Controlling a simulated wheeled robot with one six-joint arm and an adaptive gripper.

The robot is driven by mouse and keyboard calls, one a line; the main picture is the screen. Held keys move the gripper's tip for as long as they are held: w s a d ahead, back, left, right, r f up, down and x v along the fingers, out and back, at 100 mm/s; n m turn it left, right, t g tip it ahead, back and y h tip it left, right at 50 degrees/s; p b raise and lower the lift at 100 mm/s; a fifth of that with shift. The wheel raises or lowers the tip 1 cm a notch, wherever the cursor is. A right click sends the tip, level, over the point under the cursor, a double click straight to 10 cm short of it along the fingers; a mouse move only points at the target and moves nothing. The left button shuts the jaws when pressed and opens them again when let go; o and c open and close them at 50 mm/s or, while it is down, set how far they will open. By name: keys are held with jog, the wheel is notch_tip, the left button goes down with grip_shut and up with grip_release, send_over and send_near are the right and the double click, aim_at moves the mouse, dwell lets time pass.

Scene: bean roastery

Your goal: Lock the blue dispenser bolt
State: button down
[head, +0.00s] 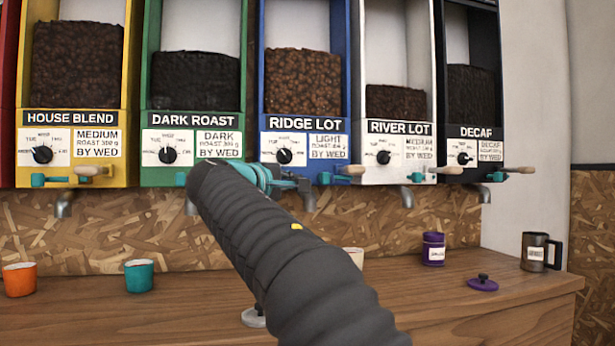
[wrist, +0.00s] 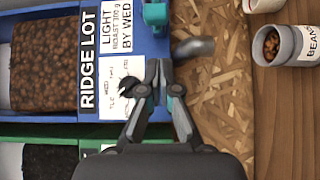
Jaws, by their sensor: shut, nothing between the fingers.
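The blue dispenser (head: 355,120), labelled RIDGE LOT, hangs in the middle of the row and also shows turned sideways in the wrist view (wrist: 120,43). Teal hardware (head: 325,178) with a wooden handle (head: 352,170) sits at its lower right edge; a teal block of it shows at the top of the wrist view (wrist: 155,14). My gripper (wrist: 159,66) is shut and empty in front of the blue lower edge, between the dial and the spout, apart from the teal block. In the head view my arm hides the lower left edge, so I cannot tell the bolt's position.
The green dispenser (head: 146,100) and white dispenser (head: 427,100) flank the blue one closely. A metal spout (wrist: 193,47) juts out below it. The wooden counter (head: 450,300) holds cups, a purple canister (head: 433,250), its lid (head: 482,283) and a dark mug (head: 540,252).

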jog(key=b+v, duration=0.1)
jog(key=v, duration=0.8)
jog(key=shift+s, duration=0.3)
jog(key=shift+r, duration=0.1)
